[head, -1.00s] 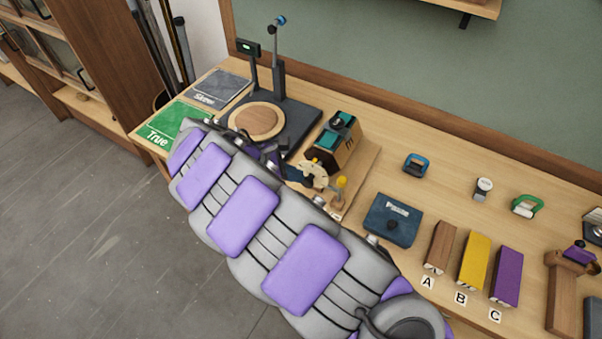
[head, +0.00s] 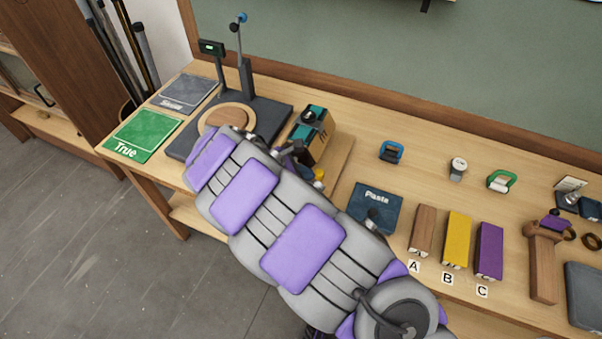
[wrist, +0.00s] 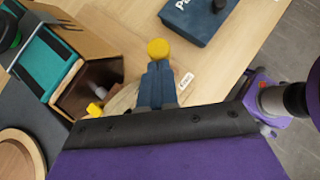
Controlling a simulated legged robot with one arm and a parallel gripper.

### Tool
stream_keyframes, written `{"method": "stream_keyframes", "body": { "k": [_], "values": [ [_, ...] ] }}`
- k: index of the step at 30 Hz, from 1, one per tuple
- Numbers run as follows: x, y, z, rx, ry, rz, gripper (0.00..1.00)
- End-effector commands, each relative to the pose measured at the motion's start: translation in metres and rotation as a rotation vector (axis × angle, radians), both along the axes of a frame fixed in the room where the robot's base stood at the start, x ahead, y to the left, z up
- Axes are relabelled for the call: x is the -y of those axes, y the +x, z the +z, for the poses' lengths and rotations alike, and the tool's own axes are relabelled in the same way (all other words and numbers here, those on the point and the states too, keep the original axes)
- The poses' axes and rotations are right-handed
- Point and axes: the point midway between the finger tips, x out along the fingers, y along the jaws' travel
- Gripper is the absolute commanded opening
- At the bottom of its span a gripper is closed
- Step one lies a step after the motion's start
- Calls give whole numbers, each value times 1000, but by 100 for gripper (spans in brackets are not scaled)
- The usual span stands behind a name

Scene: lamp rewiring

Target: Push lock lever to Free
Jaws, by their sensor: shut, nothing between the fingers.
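The lock lever's yellow round knob (wrist: 158,48) shows in the wrist view just past my fingertips. It also shows in the head view (head: 319,175), partly behind my arm. My gripper (wrist: 159,68) is shut and empty, its two blue fingers together and pointing at the knob. The tips appear at or very close to the knob; I cannot tell whether they touch. The lever's stem is hidden behind the fingers. A small white label (wrist: 186,80) lies right of the fingers, its word too small to read. The teal-and-wood device (head: 312,135) stands beside the lever.
A dark blue box (head: 375,207) sits right of the lever, and blocks A, B and C (head: 456,240) stand further right. A dark stand with a round wooden plate (head: 225,116) is to the left. A small yellow peg (wrist: 95,109) shows near the device.

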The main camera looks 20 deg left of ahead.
Motion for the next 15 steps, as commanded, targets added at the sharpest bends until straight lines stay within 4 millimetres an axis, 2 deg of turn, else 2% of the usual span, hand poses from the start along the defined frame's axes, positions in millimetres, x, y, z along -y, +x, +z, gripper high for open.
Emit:
{"method": "stream_keyframes", "body": {
  "k": [15],
  "values": [
    [9, -1, 2, 2, 51, -1, 0]
  ]
}}
